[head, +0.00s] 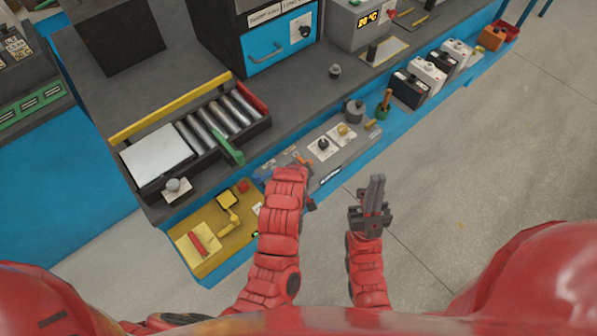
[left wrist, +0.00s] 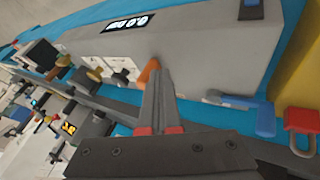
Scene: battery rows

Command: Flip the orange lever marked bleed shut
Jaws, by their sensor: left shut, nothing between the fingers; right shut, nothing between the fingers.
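The orange lever (left wrist: 149,70) shows in the left wrist view as a small orange end on the side of a grey panel box (left wrist: 215,50). The head view shows orange (head: 302,161) just above my left forearm; its marking is not readable. My left gripper (left wrist: 161,80) is shut and empty, its fingertips right by the lever; I cannot tell whether they touch. My left arm hides those fingers in the head view. My right gripper (head: 376,186) is shut and empty, upright over the floor to the right of the bench.
A blue lever (left wrist: 245,112) and a red padlock (left wrist: 300,130) are right of the left fingers. Black and yellow knobs (head: 323,145) sit farther along the panel. A yellow panel (head: 206,243) is left of my left arm. The floor (head: 480,180) on the right is clear.

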